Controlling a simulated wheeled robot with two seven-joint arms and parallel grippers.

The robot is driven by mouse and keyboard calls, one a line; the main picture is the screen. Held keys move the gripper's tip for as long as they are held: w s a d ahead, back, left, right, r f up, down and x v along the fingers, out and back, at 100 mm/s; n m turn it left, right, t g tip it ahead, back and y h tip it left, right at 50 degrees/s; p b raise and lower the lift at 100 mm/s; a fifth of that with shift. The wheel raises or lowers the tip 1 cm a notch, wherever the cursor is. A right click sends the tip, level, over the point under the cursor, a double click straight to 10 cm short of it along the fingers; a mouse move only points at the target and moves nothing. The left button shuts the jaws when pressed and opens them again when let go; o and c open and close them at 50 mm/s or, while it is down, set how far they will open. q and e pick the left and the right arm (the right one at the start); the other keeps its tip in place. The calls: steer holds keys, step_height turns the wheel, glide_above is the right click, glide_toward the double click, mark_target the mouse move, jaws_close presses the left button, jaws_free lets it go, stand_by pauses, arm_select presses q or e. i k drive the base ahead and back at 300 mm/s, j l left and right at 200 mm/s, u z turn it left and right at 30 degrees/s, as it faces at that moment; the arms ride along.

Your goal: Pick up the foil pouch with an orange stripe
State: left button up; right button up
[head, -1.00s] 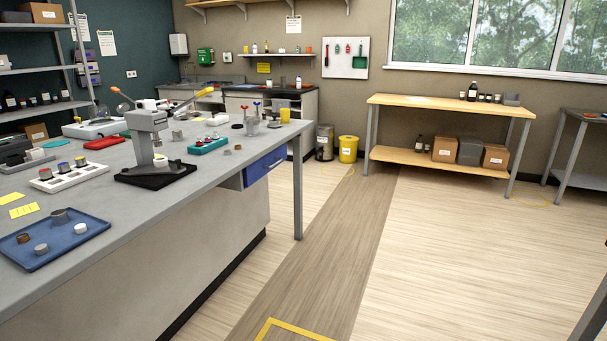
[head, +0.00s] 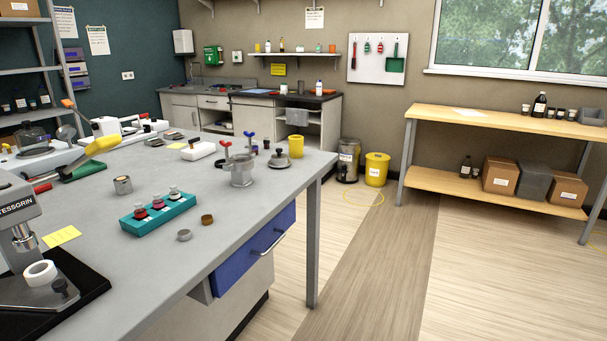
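I cannot make out a foil pouch with an orange stripe in the head view. Some small flat grey items (head: 173,135) lie toward the far side of the grey bench (head: 255,215), too small to identify. Neither of my grippers is in view.
A wooden table (head: 480,122) and yellow bin (head: 376,170) stand beyond. Floor on the right is clear.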

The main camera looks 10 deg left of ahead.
mark_target(172, 135)
steer(key=i+u, duration=0.3)
steer(key=i+l+u, duration=0.15)
steer(key=i+u, duration=0.2)
steer(key=i, duration=0.15)
steer(key=i+l+u, duration=0.3)
steer(key=i+u, duration=0.4)
steer(key=k+l, duration=0.05)
